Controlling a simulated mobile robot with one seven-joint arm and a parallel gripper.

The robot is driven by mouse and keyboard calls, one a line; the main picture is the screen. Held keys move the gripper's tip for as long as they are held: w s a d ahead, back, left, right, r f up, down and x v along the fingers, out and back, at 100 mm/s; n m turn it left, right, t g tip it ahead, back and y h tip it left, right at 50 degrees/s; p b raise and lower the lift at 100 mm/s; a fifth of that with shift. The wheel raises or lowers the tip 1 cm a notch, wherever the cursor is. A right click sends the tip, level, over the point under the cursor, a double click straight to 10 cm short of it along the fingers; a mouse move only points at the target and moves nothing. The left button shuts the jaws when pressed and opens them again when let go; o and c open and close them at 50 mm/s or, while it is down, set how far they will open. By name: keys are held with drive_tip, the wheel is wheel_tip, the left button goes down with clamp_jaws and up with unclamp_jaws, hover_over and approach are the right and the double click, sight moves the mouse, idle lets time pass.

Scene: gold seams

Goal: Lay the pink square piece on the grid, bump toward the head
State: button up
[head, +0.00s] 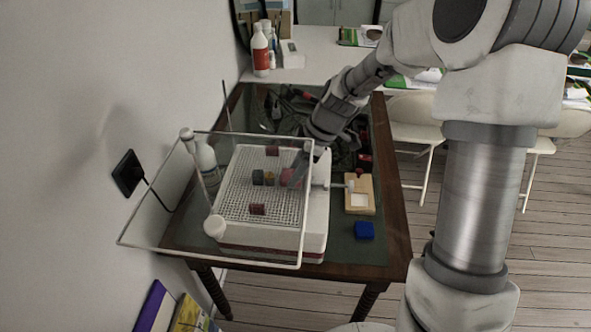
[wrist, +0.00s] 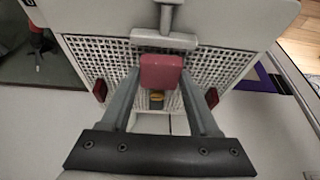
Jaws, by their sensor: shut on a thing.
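The white grid (head: 237,196) tops a white box on the table and fills the middle of the wrist view (wrist: 115,66). My gripper (head: 292,180) reaches down over the grid's right side. In the wrist view my gripper (wrist: 160,76) is shut on the pink square piece (wrist: 160,72), which sits between the fingertips. The piece also shows in the head view (head: 287,175), partly hidden by the fingers. A grey T-shaped head (wrist: 163,40) lies just beyond the piece. I cannot tell whether the piece touches the grid, or which way its bump faces.
Small yellowish blocks (head: 258,177) stand left of my gripper. A wooden tray (head: 352,209) and blue block (head: 364,230) lie right.

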drive_tip(key=shift+f+b, duration=0.65)
drive_tip(key=shift+f, duration=0.05)
idle(0.4)
drive_tip(key=o, duration=1.5)
drive_tip(key=shift+o, duration=0.2)
drive_tip(key=shift+r, duration=0.1)
drive_tip(key=shift+r+p, duration=2.15)
drive_tip(key=shift+r, duration=1.35)
drive_tip(key=shift+f, duration=0.1)
